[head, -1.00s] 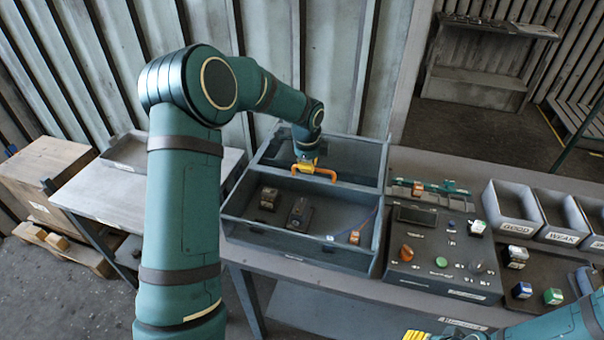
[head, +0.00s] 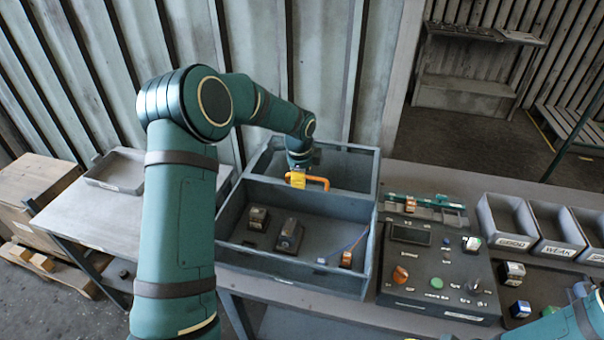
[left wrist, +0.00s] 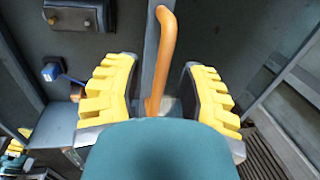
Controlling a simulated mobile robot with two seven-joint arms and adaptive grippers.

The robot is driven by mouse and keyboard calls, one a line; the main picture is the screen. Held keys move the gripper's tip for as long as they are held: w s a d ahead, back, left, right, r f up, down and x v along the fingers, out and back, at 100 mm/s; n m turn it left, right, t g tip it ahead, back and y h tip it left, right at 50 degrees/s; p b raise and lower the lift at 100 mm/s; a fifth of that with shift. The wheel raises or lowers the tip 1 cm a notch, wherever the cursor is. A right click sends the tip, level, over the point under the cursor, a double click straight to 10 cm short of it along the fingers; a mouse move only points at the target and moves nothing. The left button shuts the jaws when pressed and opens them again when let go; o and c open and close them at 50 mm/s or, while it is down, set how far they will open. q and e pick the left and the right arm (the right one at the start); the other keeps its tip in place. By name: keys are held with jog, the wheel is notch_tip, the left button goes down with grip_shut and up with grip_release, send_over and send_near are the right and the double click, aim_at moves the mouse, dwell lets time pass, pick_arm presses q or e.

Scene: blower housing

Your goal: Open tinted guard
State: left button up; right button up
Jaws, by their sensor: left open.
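The tinted guard (head: 346,168) is a dark see-through panel in a grey frame at the back of the grey housing (head: 290,284). The front of the housing is uncovered. An orange bar handle (head: 317,182) sits at the guard's front edge. My left gripper (head: 298,179) is at the handle's left end. In the left wrist view, the orange handle (left wrist: 164,55) runs between the spread yellow fingers of my left gripper (left wrist: 160,95), with gaps on both sides. My right forearm shows at the lower right in the head view; its fingers are out of sight.
Inside the housing are two dark blocks (head: 289,236) and a small orange part (head: 346,259). A control panel (head: 412,268) stands to the right, then grey bins (head: 507,221). A side table (head: 95,212) with a tray stands left.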

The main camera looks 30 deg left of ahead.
pick_arm(q)
jog(key=shift+r, duration=0.2)
notch_tip(320, 180, up, 12)
jog(key=s, duration=0.2)
jog(key=shift+s+d+f, duration=0.15)
jog(key=shift+d+f, duration=0.05)
jog(key=shift+d, duration=0.1)
dwell(0.4)
